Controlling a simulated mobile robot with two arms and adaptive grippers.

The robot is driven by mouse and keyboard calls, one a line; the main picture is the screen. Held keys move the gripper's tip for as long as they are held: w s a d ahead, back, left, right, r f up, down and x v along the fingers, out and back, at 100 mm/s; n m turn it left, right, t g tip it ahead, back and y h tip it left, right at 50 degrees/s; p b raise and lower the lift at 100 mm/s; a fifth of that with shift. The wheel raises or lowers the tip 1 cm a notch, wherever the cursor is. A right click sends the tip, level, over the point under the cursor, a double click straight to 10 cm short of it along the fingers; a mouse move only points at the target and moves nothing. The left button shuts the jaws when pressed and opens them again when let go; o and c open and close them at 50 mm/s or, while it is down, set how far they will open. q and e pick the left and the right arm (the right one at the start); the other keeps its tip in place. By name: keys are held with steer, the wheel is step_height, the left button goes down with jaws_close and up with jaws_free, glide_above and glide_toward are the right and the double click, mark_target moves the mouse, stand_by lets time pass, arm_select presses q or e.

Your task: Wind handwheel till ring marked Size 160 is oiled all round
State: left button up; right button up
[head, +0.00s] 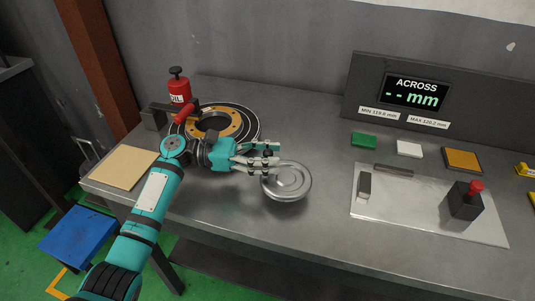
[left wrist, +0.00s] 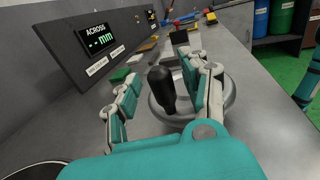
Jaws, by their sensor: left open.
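The handwheel (head: 300,190) is a silver wheel at the front middle of the bench. Its black upright knob (left wrist: 161,92) shows in the left wrist view. My left gripper (head: 268,157) is open at the wheel's far left rim, with its fingers on either side of the knob, not closed on it. An orange ring (head: 197,126) sits on a round black plate behind my left arm, which hides part of it. I cannot read a size mark on it. A red oil can (head: 179,90) stands behind the ring. My right gripper is not in view.
A display (head: 415,91) at the back reads "ACROSS -- mm". Green (head: 363,139), white (head: 409,148) and orange (head: 462,159) blocks lie before it. A metal plate (head: 430,221) with a red-knobbed black block (head: 466,200) is at right. A tan board (head: 123,167) lies left.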

arm_select(q)
steer(key=a, duration=0.8)
steer(key=w+a, duration=0.1)
steer(key=a, duration=0.3)
